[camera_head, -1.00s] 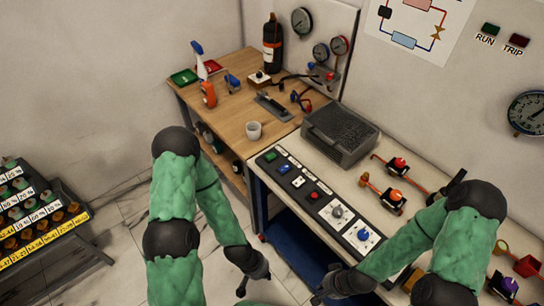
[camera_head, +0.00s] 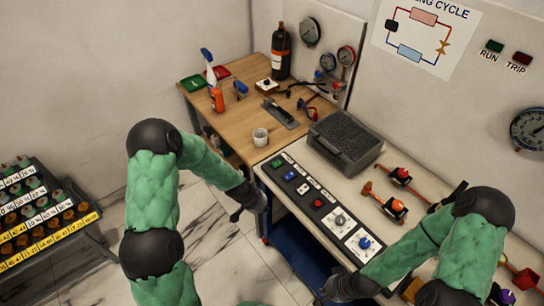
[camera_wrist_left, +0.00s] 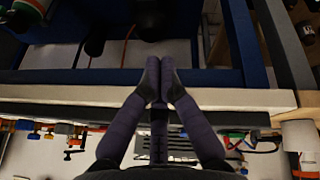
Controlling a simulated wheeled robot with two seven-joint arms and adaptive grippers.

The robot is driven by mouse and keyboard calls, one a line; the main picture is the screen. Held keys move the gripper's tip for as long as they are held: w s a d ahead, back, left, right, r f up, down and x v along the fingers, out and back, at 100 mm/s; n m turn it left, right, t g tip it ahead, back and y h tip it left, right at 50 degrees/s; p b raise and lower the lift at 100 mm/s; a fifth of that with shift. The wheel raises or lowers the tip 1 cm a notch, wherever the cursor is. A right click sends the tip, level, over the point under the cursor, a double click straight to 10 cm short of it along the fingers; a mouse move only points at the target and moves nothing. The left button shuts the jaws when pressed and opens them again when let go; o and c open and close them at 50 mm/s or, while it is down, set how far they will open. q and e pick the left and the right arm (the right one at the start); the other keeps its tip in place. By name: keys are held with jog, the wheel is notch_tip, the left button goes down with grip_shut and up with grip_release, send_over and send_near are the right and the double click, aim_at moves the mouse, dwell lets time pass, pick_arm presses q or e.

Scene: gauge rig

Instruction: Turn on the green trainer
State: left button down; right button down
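A black control panel strip (camera_head: 331,213) lies along the front of the pale bench. It carries a green switch (camera_head: 276,163) at its far end, then a blue one (camera_head: 289,176), a red button (camera_head: 318,203), a grey dial (camera_head: 341,220) and a blue knob (camera_head: 364,242). My left gripper (camera_head: 236,214) is off the front edge of the bench, left of the panel and apart from it. In the left wrist view its fingertips (camera_wrist_left: 159,68) meet with nothing between them. My right gripper (camera_head: 320,298) is low at the bench front, its fingers partly cut off.
A dark grey case (camera_head: 345,139) stands behind the panel. Orange-red valves (camera_head: 394,207) and pipes lie to the right. A wooden table (camera_head: 237,122) with a white cup (camera_head: 260,137) adjoins the bench. RUN (camera_head: 495,46) and TRIP (camera_head: 523,58) lamps on the wall look dark. A rack (camera_head: 40,210) stands left.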

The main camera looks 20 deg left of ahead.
pick_arm(q)
jog(key=w+a+r+m+t+p, duration=0.1)
jog(key=w+a+r+m, duration=0.1)
jog(key=w+r, duration=0.4)
jog(key=w+a+r+m+t+h+p, duration=0.1)
jog(key=w+a+r+m+t, duration=0.1)
jog(key=w+r, duration=0.5)
notch_tip(320, 180, up, 6)
jog(key=shift+w+a+r+m, duration=0.15)
jog(key=shift+w+a+m, duration=0.15)
jog(key=shift+a, duration=0.5)
send_over(277, 162)
jog(key=s+a, duration=0.2)
jog(key=f, duration=0.7)
jog(key=shift+d+f, duration=0.25)
notch_tip(277, 162, down, 2)
jog(key=shift+w+f, duration=0.1)
jog(key=shift+f, duration=1.1)
